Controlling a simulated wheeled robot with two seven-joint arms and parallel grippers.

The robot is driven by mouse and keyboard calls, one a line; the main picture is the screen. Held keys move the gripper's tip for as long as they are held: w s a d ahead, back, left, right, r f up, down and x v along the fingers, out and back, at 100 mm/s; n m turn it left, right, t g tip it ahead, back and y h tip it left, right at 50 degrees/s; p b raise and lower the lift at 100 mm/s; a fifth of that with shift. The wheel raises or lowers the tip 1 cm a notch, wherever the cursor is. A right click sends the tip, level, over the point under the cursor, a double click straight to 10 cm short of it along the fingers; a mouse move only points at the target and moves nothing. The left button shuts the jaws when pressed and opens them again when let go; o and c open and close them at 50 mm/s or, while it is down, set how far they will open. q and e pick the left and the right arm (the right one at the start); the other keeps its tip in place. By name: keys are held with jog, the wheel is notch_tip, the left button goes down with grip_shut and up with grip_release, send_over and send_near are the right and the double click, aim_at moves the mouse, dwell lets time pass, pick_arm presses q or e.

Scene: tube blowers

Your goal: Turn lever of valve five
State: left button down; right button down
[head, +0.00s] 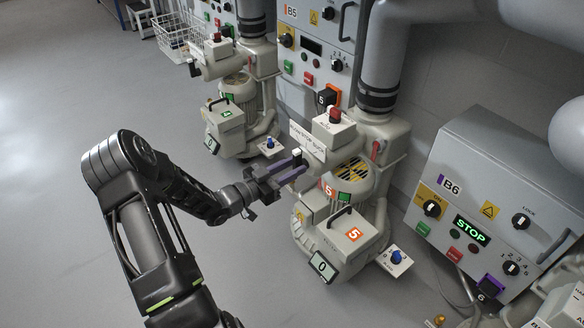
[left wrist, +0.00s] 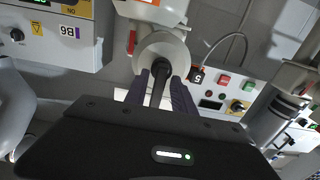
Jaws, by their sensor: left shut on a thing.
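The valve of blower five is a cream body with a red-capped white box (head: 335,130) on top, in the middle of the head view. My left gripper (head: 289,172) reaches it from the left, its purple fingers beside the valve. In the left wrist view the fingers (left wrist: 166,92) are shut on the dark lever (left wrist: 159,82) that comes out of the round cream valve body (left wrist: 162,50). In the head view the gripper mostly hides the lever. My right gripper is in neither view.
Blower five (head: 345,237) has an orange 5 and a display reading 0. A similar blower (head: 240,100) stands behind it, to the left. Panel B6 (head: 490,190), showing STOP, is on the right; panel B5 (head: 318,50) is behind. Grey floor on the left is clear.

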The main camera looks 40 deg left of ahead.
pick_arm(q)
jog(key=shift+f, duration=0.1)
jog(key=c, duration=1.4)
grip_release()
jog(key=shift+s+a+p, duration=0.2)
jog(key=shift+s+p, duration=0.1)
jog(key=shift+s, duration=0.25)
jog(key=p+v, duration=0.2)
jog(key=v, duration=0.4)
jog(key=shift+s, duration=0.35)
